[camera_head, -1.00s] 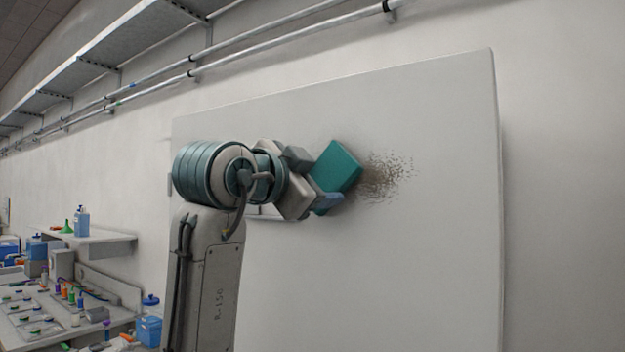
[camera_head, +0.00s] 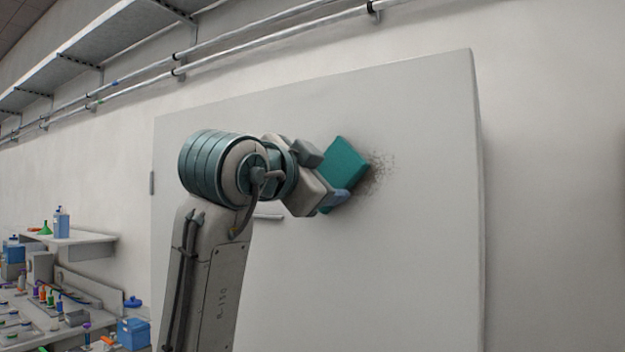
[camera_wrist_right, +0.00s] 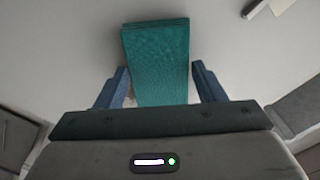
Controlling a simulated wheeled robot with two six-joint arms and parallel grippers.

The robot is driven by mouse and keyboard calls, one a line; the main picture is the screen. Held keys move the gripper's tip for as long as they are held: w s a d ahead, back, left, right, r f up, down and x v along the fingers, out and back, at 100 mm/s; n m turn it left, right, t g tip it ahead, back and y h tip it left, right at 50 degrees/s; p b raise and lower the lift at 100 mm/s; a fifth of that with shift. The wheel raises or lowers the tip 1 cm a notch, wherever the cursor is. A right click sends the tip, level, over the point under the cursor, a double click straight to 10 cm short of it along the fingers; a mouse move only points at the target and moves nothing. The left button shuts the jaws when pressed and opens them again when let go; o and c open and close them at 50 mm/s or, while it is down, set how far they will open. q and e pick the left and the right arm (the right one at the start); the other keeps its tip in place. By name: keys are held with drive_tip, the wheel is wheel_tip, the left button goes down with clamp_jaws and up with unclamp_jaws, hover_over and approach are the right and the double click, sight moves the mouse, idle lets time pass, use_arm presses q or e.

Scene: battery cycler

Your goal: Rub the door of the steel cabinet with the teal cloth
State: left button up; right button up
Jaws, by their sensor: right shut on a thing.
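The steel cabinet door (camera_head: 400,260) is a large pale grey panel that fills the middle of the head view. A speckled brown-grey smudge (camera_head: 380,172) shows on its upper part, partly covered by the cloth. The teal cloth (camera_head: 343,166) is a folded block held at the door surface, at the smudge's left edge. My right gripper (camera_head: 334,186) is shut on it. In the right wrist view the cloth (camera_wrist_right: 157,62) sticks out between the two blue fingers (camera_wrist_right: 160,88), with the pale door behind it. My left gripper is not in view.
A door handle (camera_head: 268,217) shows behind my right arm and again in the wrist view (camera_wrist_right: 256,8). A bench (camera_head: 75,335) with bottles and blue containers stands at the lower left. A shelf and pipes (camera_head: 230,45) run along the wall above.

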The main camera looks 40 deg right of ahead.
sight(345, 176)
drive_tip(key=shift+s, duration=0.15)
drive_tip(key=shift+s+d+b, duration=0.25)
drive_tip(key=shift+s+d, duration=0.45)
drive_tip(key=shift+s, duration=0.9)
drive_tip(key=shift+s+d+b, duration=0.2)
drive_tip(key=shift+s+d, duration=0.55)
drive_tip(key=shift+s, duration=0.85)
drive_tip(key=shift+s+d+b, duration=0.25)
drive_tip(key=shift+s+d, duration=0.45)
drive_tip(key=shift+s, duration=0.9)
drive_tip(key=shift+w, duration=0.1)
drive_tip(key=shift+w+a, duration=0.5)
drive_tip(key=shift+w, duration=0.6)
drive_tip(key=shift+w+a, duration=0.45)
drive_tip(key=shift+w, duration=0.7)
drive_tip(key=shift+w+a, duration=0.5)
drive_tip(key=shift+w, duration=0.6)
drive_tip(key=w+a+p, duration=0.1)
drive_tip(key=w+a, duration=0.1)
drive_tip(key=w, duration=0.4)
drive_tip(key=shift+w+a, duration=0.35)
